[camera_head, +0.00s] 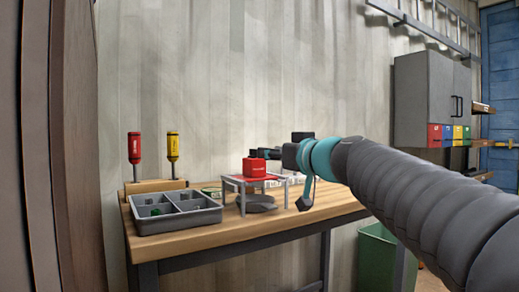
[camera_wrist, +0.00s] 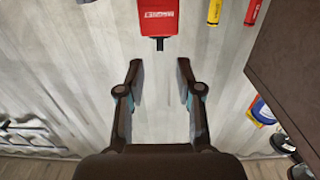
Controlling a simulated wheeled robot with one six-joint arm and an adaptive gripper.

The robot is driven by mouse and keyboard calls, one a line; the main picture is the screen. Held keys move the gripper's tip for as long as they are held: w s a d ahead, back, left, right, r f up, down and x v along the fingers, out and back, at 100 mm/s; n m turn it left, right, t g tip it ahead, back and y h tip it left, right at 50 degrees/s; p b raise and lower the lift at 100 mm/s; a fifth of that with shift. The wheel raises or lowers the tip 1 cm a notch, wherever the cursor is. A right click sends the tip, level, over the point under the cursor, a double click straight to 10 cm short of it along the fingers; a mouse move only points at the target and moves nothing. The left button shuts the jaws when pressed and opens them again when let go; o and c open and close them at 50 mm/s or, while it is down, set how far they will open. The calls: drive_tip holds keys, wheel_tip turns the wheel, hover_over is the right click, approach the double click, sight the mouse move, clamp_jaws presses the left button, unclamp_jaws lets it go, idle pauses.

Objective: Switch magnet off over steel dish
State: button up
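The red magnet block (camera_head: 255,168) sits on top of a small light-grey stand (camera_head: 243,183) on the workbench. It also shows in the wrist view (camera_wrist: 158,16), with white lettering and a short dark piece at its lower end. The grey round steel dish (camera_head: 262,207) lies under the stand, partly hidden by its legs. My gripper (camera_wrist: 159,66) is open, and nothing shows between its fingers. In the wrist view the magnet is beyond the fingertips, apart from them. In the head view my gripper (camera_head: 265,153) is close to the magnet's top, with its fingers partly overlapping.
A grey compartment tray (camera_head: 177,222) with small green and dark pieces stands on the wooden bench (camera_head: 232,231) at left. Red (camera_head: 134,148) and yellow (camera_head: 173,146) screwdrivers stand in a wooden block behind it. A green bin (camera_head: 378,258) is below right. The corrugated wall is close behind.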

sight(254, 150)
drive_tip(key=p+x, duration=0.2)
drive_tip(key=x, duration=0.6)
drive_tip(key=shift+w+a, duration=0.25)
clamp_jaws()
